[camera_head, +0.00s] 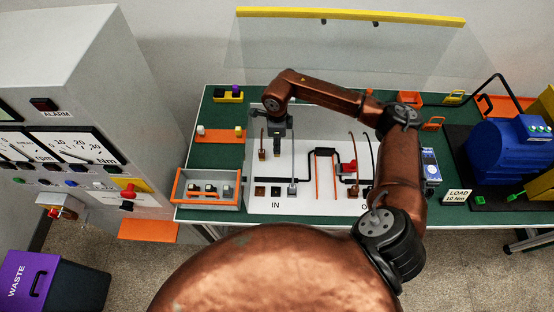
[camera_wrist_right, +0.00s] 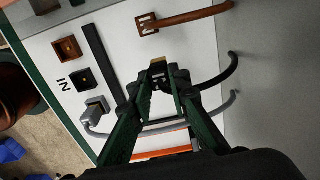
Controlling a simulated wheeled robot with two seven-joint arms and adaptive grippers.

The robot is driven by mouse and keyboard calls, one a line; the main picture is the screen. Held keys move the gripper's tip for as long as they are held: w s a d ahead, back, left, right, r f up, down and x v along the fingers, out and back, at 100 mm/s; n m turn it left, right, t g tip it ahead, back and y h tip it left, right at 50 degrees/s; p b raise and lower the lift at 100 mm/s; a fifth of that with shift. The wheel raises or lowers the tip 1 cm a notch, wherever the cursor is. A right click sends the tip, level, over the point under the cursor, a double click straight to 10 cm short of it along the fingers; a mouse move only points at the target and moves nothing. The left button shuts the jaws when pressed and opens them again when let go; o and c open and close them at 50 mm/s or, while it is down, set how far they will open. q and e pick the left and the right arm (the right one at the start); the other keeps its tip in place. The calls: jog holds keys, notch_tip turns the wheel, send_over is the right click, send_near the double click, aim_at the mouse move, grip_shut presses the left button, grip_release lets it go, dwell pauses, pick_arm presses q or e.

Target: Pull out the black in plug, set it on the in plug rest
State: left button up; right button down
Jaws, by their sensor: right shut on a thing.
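My right gripper (camera_head: 276,131) points down over the white panel (camera_head: 330,205), above the row marked IN. It is shut on the black in plug (camera_head: 277,153), whose brass-coloured end points down. In the right wrist view the plug (camera_wrist_right: 158,72) sits between the green fingers, clear of the sockets, and a black cable (camera_wrist_right: 232,72) curves off to the right. The black IN socket (camera_head: 276,191) is empty; it also shows in the right wrist view (camera_wrist_right: 82,79). I cannot tell which fixture is the in plug rest. My left gripper is not in view.
A grey plug (camera_wrist_right: 97,108) sits beside the black socket. A brown plug (camera_wrist_right: 148,23) is near the gripper, apart from the brown socket (camera_wrist_right: 67,48). Orange wires (camera_head: 318,180) and a red switch (camera_head: 348,165) are right. An orange strip (camera_head: 220,136) lies left.

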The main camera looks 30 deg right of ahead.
jog(key=shift+f+b, duration=1.25)
jog(key=shift+f, duration=0.4)
dwell(0.6)
jog(key=c, duration=1.7)
grip_release()
jog(key=shift+c, duration=0.2)
jog(key=shift+r, duration=0.15)
notch_tip(320, 180, up, 12)
jog(key=shift+f, duration=0.15)
